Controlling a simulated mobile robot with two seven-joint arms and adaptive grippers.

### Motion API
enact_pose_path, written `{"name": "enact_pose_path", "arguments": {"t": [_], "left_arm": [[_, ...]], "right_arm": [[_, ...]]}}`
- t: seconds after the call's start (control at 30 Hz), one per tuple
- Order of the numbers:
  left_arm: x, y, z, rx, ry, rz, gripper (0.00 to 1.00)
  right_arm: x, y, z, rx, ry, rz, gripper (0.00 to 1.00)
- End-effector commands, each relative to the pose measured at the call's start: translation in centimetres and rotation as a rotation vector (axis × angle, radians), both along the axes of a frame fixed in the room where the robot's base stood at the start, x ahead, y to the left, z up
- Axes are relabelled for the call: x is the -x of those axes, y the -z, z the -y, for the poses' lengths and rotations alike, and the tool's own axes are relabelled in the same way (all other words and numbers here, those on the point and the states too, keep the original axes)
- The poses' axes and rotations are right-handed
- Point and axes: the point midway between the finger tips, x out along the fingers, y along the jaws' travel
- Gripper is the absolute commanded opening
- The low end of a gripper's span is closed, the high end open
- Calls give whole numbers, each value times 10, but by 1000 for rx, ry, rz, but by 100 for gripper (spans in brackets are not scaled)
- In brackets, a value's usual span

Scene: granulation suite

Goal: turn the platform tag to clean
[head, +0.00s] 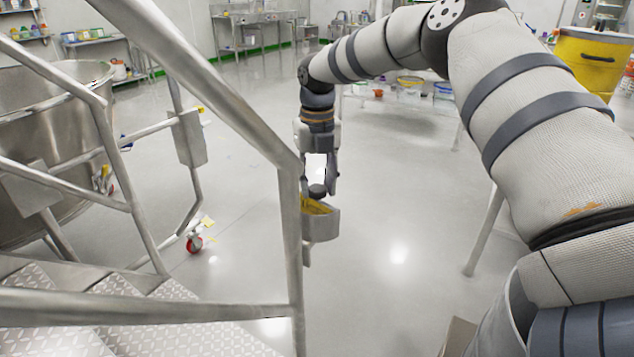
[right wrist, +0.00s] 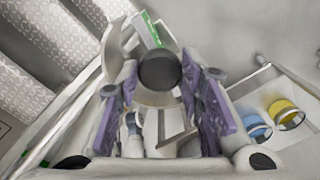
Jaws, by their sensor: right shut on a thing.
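The platform tag's metal holder (head: 323,227) is fixed to the post of the platform railing. A yellow part of the tag (head: 315,206) shows at the holder's top. My right gripper (head: 320,187) points down just above the holder, shut on the tag's dark round knob. In the right wrist view the knob (right wrist: 160,69) sits between the purple finger pads, with a green-and-white strip (right wrist: 152,32) beyond it. I cannot read any words on the tag. My left gripper is not in view.
The metal railing (head: 289,240) stands close on the left of my right gripper, above treadplate steps (head: 185,330). A large steel vessel (head: 45,130) stands at far left. A yellow drum (head: 590,62) is at the back right. The floor beyond the gripper is largely open.

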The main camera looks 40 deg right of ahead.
Motion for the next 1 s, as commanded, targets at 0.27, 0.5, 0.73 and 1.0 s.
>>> {"name": "enact_pose_path", "arguments": {"t": [0.27, 0.5, 0.73, 1.0], "left_arm": [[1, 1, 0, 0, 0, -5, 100], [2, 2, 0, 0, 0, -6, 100], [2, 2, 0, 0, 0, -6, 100], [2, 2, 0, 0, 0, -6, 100]], "right_arm": [[1, 2, 0, 0, -144, -5, 6], [1, 2, 0, -1, -201, -5, 6], [1, 2, 0, -1, -214, -5, 6], [1, 2, 0, 0, -214, -4, 36]]}}
